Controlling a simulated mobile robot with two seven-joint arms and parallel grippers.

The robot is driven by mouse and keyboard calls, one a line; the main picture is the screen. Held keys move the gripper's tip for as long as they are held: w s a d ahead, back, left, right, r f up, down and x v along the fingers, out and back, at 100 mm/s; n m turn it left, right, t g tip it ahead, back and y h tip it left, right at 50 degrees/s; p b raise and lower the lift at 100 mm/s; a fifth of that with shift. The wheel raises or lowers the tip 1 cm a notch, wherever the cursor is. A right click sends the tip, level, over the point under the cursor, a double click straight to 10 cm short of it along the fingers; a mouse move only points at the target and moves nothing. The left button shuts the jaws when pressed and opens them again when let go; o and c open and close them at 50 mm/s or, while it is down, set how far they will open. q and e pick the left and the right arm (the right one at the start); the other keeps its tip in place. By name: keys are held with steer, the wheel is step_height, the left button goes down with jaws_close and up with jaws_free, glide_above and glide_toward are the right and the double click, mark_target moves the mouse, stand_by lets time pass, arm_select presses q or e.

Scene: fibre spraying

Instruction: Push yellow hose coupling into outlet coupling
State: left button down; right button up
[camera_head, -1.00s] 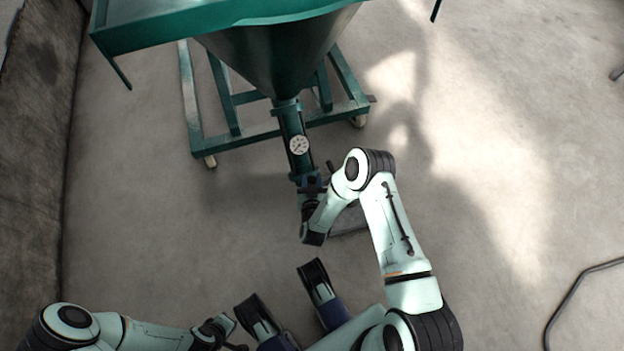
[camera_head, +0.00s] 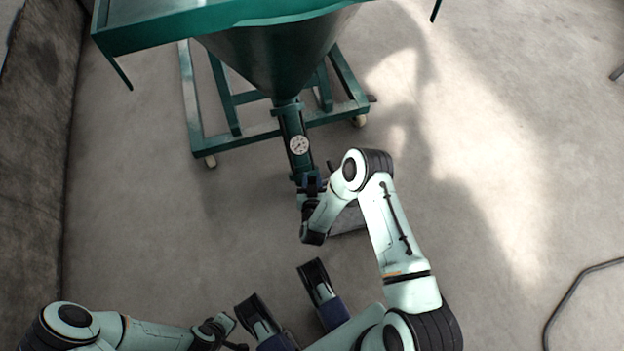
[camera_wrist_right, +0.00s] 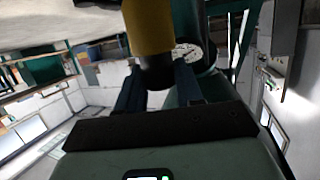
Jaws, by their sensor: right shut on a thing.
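The green machine's outlet pipe (camera_head: 294,130), with a round gauge, slopes down from the hopper. Its lower end, where the outlet coupling would sit, is at my right gripper (camera_head: 310,187) and mostly hidden by it in the head view. In the right wrist view, the yellow hose coupling (camera_wrist_right: 149,28) with a dark end (camera_wrist_right: 156,72) is between the fingers of my right gripper (camera_wrist_right: 160,85), which is shut on it. The gauge (camera_wrist_right: 187,52) shows close behind. I cannot tell whether the couplings touch. My left gripper (camera_head: 222,333) is low at the left, away from the pipe, its jaws unclear.
The green hopper (camera_head: 275,55) stands on a wheeled green frame (camera_head: 235,148). A dark grey flat object (camera_head: 348,222) lies on the floor beside my right wrist. A dark hose or cable (camera_head: 570,300) lies at the far right.

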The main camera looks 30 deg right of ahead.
steer(key=shift+r, duration=0.1)
jaws_close()
steer(key=shift+f+b, duration=0.9)
steer(key=shift+f, duration=0.8)
steer(key=o, duration=1.2)
jaws_free()
